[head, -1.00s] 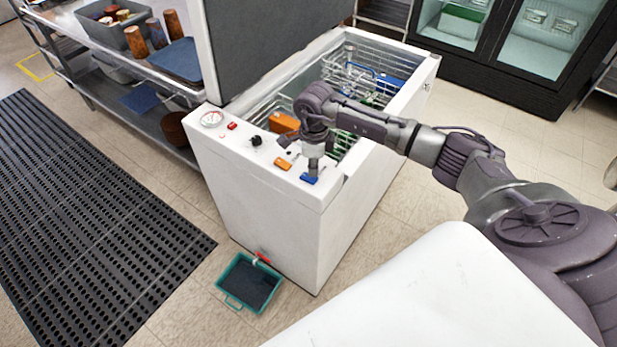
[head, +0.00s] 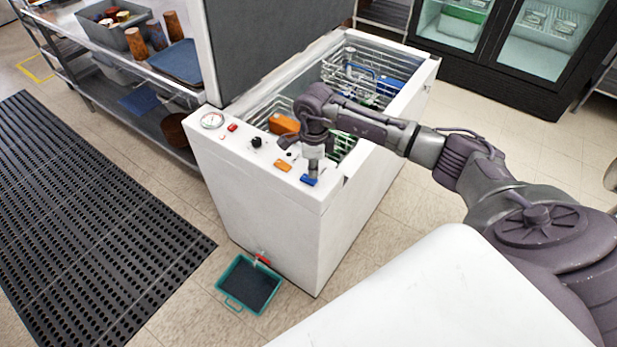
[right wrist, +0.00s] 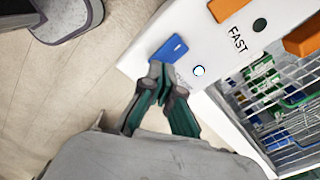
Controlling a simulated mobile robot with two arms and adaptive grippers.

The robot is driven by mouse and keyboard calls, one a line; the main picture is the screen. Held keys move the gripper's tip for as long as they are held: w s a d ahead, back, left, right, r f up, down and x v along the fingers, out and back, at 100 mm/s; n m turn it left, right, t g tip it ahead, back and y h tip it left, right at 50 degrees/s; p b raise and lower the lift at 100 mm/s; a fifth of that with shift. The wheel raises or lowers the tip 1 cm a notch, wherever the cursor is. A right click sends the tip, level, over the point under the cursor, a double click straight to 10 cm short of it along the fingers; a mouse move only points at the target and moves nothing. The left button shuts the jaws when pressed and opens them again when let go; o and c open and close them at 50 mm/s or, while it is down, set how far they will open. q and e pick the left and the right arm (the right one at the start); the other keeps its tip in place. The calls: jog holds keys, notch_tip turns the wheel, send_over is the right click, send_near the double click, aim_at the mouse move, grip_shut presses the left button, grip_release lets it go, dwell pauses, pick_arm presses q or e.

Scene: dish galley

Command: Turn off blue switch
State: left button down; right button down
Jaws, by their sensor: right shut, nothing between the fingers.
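The blue switch (head: 308,180) is at the near right corner of the white machine's top panel (head: 262,178). It also shows in the right wrist view (right wrist: 169,49) as a blue rocker. My right gripper (head: 312,174) points down, with its tips right at the switch; in the right wrist view the shut fingertips (right wrist: 157,68) are at the switch's lower edge. I cannot tell for sure whether they touch it. The gripper holds nothing. My left gripper is not in view.
An orange switch (head: 283,165), a black knob (head: 256,141), a red button (head: 232,127) and a gauge (head: 212,120) share the panel. Wire racks (head: 375,75) fill the open machine behind. A teal tray (head: 249,284) lies on the floor below a red-handled tap (head: 263,259).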

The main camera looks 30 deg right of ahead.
aim_at(313, 180)
jog(key=shift+s+f+b, duration=0.1)
jog(key=shift+f+b, duration=1.05)
jog(key=shift+f, duration=0.15)
dwell(0.6)
jog(key=shift+r+p, duration=0.65)
jog(key=shift+r, duration=0.25)
jog(key=shift+r+p, duration=1.5)
jog(key=shift+r, duration=1.15)
jog(key=shift+f, duration=0.1)
